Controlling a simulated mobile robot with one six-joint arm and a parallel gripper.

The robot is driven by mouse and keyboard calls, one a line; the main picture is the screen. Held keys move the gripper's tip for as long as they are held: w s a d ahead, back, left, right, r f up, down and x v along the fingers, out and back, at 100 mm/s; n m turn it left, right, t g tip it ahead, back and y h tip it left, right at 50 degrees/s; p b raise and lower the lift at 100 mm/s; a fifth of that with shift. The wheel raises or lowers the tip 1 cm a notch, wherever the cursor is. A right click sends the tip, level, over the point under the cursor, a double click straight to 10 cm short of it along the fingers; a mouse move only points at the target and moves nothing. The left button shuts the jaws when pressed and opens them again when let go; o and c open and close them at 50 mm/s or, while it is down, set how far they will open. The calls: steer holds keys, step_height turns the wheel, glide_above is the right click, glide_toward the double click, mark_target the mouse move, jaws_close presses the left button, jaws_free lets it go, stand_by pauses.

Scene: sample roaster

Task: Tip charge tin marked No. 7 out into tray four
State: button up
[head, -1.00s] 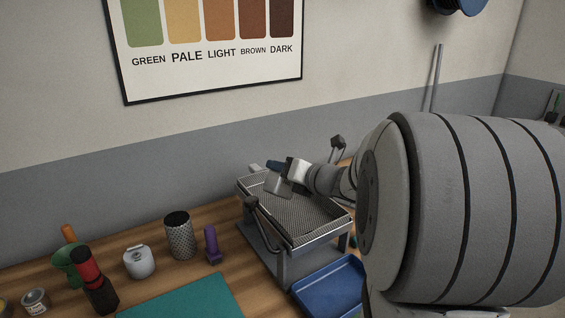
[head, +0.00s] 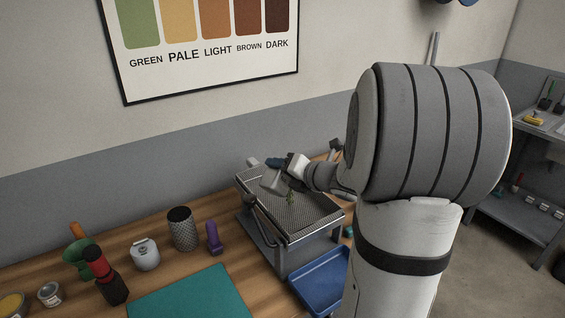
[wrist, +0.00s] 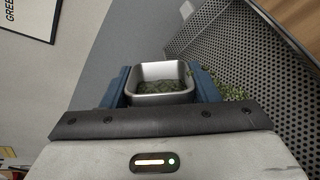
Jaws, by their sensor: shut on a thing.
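My gripper (head: 284,170) is shut on a small grey metal tin (head: 270,180), held tilted above the perforated metal tray (head: 312,222). In the wrist view the tin (wrist: 160,87) sits between my blue fingers, with green beans (wrist: 160,86) inside it. Green beans (wrist: 232,90) also lie on the perforated tray (wrist: 205,45). No number is readable on the tin or the tray.
The perforated tray stands on a grey metal frame on the wooden bench. A blue tray (head: 322,280) sits below its front side. A purple object (head: 213,238), a perforated cylinder (head: 182,229), a white canister (head: 145,254) and a teal mat (head: 190,298) are to the left.

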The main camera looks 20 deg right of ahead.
steer(key=shift+w+d+f+m+g+y+p, duration=0.2)
steer(key=shift+m+p, duration=0.35)
steer(key=shift+p, duration=1.05)
steer(key=shift+d+f+m+g+y+p, duration=0.1)
steer(key=shift+f+m+g+y+p, duration=0.3)
steer(key=shift+p, duration=1.15)
steer(key=shift+d+m+p, duration=0.1)
steer(key=shift+m+p, duration=0.35)
steer(key=shift+p, duration=0.45)
steer(key=p, duration=0.1)
steer(key=m+p, duration=0.1)
steer(key=p, duration=0.1)
steer(key=shift+w+d+f+g+y, duration=0.2)
steer(key=shift+f+g+y, duration=0.1)
steer(key=shift+g, duration=0.1)
steer(key=p, duration=0.3)
steer(key=shift+w+d+f+m, duration=0.1)
steer(key=shift+d+f+m, duration=0.1)
steer(key=shift+m, duration=0.2)
steer(key=shift+w+f+m+g+y+p, duration=0.1)
steer(key=shift+f+m+g+y+p, duration=0.3)
steer(key=shift+p, duration=0.7)
steer(key=shift+d+r+p, duration=0.15)
steer(key=shift+p, duration=0.45)
steer(key=shift+w+m+y+p, duration=0.1)
steer(key=shift+m+y+p, duration=0.25)
steer(key=shift+p, duration=0.2)
